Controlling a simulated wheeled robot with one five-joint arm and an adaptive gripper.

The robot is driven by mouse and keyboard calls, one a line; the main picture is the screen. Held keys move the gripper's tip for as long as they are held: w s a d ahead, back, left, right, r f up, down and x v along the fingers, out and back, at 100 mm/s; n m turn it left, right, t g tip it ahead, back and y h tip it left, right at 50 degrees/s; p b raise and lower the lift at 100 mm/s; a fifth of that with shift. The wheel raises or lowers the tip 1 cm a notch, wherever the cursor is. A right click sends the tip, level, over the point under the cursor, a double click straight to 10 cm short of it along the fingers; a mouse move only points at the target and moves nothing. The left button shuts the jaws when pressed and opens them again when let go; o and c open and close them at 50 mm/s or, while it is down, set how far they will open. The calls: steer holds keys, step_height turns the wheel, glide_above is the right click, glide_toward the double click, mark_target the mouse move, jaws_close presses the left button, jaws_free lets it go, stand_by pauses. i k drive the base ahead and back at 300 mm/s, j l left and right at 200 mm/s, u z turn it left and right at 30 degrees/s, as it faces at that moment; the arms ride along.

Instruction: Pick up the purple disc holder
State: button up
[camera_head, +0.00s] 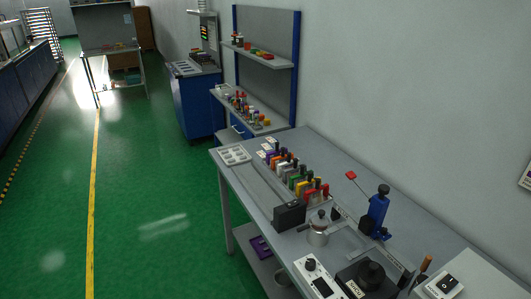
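A row of coloured holders with dark knobs stands on the near grey bench. A purple holder (270,154) is at the far end of this row, small and partly covered by its neighbours. A flat purple piece (261,247) also lies on the shelf under the bench. I cannot tell from its shape whether it is a disc holder. My gripper is not in view.
The grey bench (219,168) also carries a white tray (235,155), a black box (289,216), a metal pot (318,232) and a blue lever press (377,214). A shelved workstation (267,61) stands behind. Green floor (150,190) left of the bench is clear.

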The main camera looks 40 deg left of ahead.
mark_target(278, 151)
steer(key=u, duration=1.6)
steer(key=z, duration=1.8)
steer(key=u, duration=1.8)
steer(key=i+j, duration=0.25)
steer(key=i, duration=0.2)
steer(key=i+j+u, duration=0.15)
steer(key=i, duration=0.3)
steer(key=i+j, duration=0.3)
steer(key=i, duration=0.15)
steer(key=j+u, duration=0.05)
